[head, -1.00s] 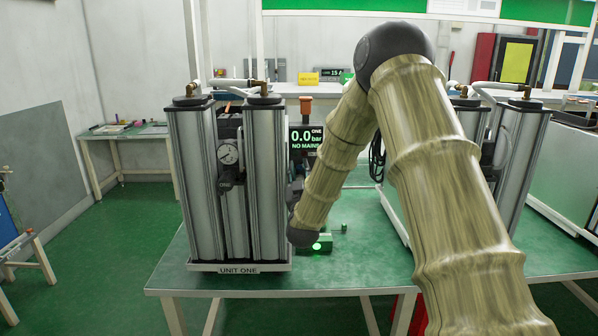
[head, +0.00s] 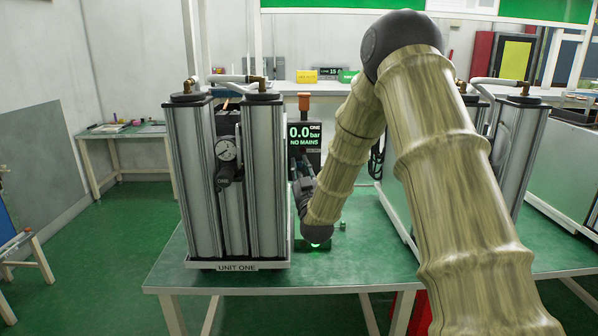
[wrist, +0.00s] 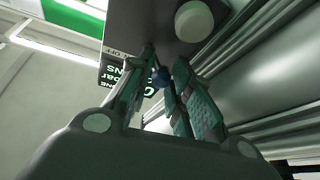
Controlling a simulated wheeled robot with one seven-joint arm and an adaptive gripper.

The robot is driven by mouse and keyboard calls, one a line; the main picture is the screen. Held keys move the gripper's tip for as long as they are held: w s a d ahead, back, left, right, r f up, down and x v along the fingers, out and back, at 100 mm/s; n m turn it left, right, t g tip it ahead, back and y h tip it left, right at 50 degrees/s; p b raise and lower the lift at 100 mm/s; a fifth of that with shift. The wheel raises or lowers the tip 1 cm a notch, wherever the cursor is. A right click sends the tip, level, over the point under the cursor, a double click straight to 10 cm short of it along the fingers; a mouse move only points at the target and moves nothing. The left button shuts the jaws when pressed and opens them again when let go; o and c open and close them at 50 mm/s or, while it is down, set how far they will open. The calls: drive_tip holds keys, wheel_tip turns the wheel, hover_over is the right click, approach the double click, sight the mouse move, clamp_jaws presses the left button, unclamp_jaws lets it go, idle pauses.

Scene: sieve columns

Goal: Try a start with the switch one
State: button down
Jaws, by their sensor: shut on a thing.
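My gripper (head: 298,184) is beside the right column, below the display, partly hidden by my forearm. In the wrist view its fingertips (wrist: 163,72) are shut on a small blue-tipped switch lever (wrist: 160,78). The lever is under a grey switch box (wrist: 145,22) that carries an OFF marking and a round white button (wrist: 194,21). The head view does not show the lever.
An orange-topped post (head: 304,101) rises behind the display. A second columned unit (head: 522,150) stands to the right, partly behind my arm. The bench top (head: 215,281) is clear along its front edge. A small green item (head: 343,226) lies near my wrist.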

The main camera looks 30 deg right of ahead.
drive_tip(key=n+y, duration=0.1)
drive_tip(key=y, duration=0.1)
drive_tip(key=d+n+t+y+b, duration=0.1)
drive_tip(key=y, duration=0.1)
drive_tip(key=s+n+y+b, duration=0.1)
drive_tip(key=y, duration=0.1)
drive_tip(key=shift+d+t, duration=0.15)
drive_tip(key=shift+t, duration=0.15)
drive_tip(key=d+n+g+y+b, duration=0.1)
drive_tip(key=n+y, duration=0.1)
drive_tip(key=y, duration=0.2)
drive_tip(key=d+n+g+y, duration=0.1)
drive_tip(key=n+y, duration=0.1)
drive_tip(key=y, duration=0.2)
drive_tip(key=d+n+y+b, duration=0.1)
drive_tip(key=n+y, duration=0.2)
drive_tip(key=y, duration=0.2)
drive_tip(key=shift+s+d+g+b, duration=0.1)
drive_tip(key=shift+s+g+b, duration=0.2)
drive_tip(key=shift+g, duration=0.1)
drive_tip(key=shift+r+y, duration=0.1)
drive_tip(key=shift+y, duration=0.2)
drive_tip(key=c, duration=1.7)
unclamp_jaws()
drive_tip(key=shift+o, duration=0.4)
drive_tip(key=shift+w, duration=0.15)
